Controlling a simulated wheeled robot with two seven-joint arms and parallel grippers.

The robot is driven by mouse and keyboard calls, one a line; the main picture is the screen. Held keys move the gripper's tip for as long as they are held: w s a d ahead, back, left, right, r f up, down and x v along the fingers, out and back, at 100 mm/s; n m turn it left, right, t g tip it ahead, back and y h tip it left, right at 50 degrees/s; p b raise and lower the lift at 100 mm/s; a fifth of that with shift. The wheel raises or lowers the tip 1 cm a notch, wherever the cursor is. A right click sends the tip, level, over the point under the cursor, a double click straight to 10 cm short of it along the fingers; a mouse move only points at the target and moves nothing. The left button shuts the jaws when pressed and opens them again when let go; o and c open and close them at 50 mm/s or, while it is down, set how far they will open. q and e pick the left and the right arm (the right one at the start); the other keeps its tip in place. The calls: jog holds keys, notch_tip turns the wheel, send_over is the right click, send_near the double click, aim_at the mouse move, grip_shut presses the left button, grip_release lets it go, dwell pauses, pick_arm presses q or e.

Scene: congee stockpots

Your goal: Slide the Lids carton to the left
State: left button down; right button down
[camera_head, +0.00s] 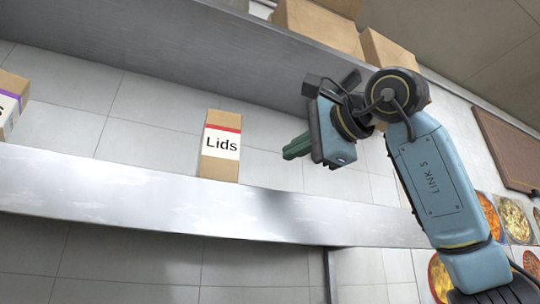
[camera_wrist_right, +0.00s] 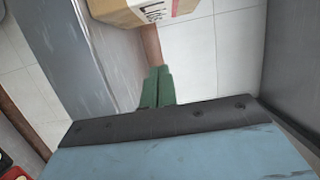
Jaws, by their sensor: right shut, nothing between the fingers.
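The Lids carton (camera_head: 219,163) is a small upright cardboard box with a red stripe and a white label. It stands on the metal shelf (camera_head: 130,190) near the middle of the head view. My right gripper (camera_head: 290,152) has green fingers, closed together and empty. It is to the right of the carton, with a gap between them. In the right wrist view the carton (camera_wrist_right: 135,12) shows at the top, partly cut off, beyond the closed green fingers (camera_wrist_right: 158,88). My left gripper is not in view.
Another carton with a purple stripe (camera_head: 10,105) stands at the far left of the same shelf. The shelf between the two cartons is clear. An upper shelf (camera_head: 200,50) with several cardboard boxes (camera_head: 318,25) runs above.

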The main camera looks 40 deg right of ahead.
aim_at(218, 159)
jog(key=w, duration=0.3)
jog(key=w+p, duration=0.1)
jog(key=w, duration=0.1)
jog(key=w+p, duration=0.1)
jog(key=w, duration=0.2)
jog(key=shift+w+a, duration=0.25)
jog(key=shift+w, duration=0.05)
jog(key=a, duration=0.4)
jog(key=shift+w, duration=0.25)
jog(key=shift+d, duration=0.1)
